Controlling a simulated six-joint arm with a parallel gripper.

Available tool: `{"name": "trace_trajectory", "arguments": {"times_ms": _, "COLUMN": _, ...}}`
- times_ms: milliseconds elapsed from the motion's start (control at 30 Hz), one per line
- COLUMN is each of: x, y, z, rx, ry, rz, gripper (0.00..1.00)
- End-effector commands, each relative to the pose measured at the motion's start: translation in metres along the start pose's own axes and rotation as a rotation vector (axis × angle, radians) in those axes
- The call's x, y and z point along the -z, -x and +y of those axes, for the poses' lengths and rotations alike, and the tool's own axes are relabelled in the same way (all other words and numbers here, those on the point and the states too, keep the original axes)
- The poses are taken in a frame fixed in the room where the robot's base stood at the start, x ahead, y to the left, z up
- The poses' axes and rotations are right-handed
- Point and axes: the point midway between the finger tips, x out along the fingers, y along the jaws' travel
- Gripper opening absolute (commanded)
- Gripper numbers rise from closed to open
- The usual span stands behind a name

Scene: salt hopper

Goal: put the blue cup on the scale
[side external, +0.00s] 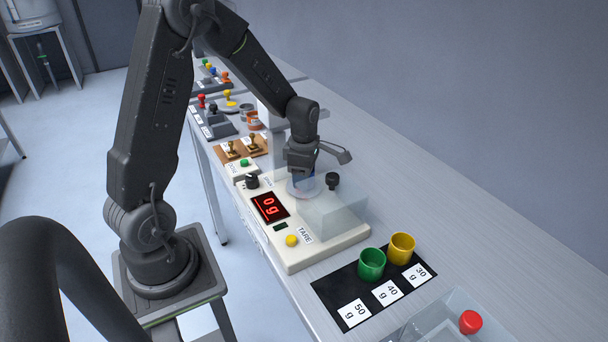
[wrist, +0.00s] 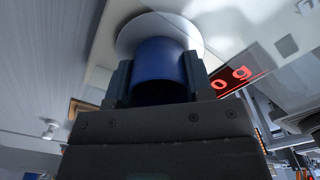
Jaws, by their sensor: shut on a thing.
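The blue cup (wrist: 160,65) is between the fingers of my gripper (wrist: 157,82), which is shut on it, in the wrist view. In the side external view my gripper (side external: 303,170) is at the scale (side external: 330,238), and only a little of the blue cup shows below it. The round pale pan (wrist: 187,24) of the scale is right behind the cup in the wrist view. I cannot tell whether the cup touches the pan. The red display (side external: 269,207) reads 0 g.
A clear cover (side external: 335,212) with a black knob stands on the scale beside my gripper. A green cup (side external: 372,264) and a yellow cup (side external: 401,247) stand on a black mat (side external: 332,290) with weight labels. A clear box with a red knob (side external: 470,322) is at the near end.

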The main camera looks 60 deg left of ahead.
Motion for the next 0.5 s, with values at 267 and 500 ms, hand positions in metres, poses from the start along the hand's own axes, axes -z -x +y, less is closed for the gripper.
{"name": "trace_trajectory", "arguments": {"times_ms": 267, "x": 0.0001, "y": -0.0009, "z": -0.0002, "rx": 0.001, "ry": 0.0, "rz": 0.0, "gripper": 0.7}}
{"name": "trace_trajectory", "arguments": {"times_ms": 500, "x": 0.0001, "y": -0.0006, "z": -0.0001, "rx": 0.001, "ry": 0.0, "rz": 0.0, "gripper": 0.73}}
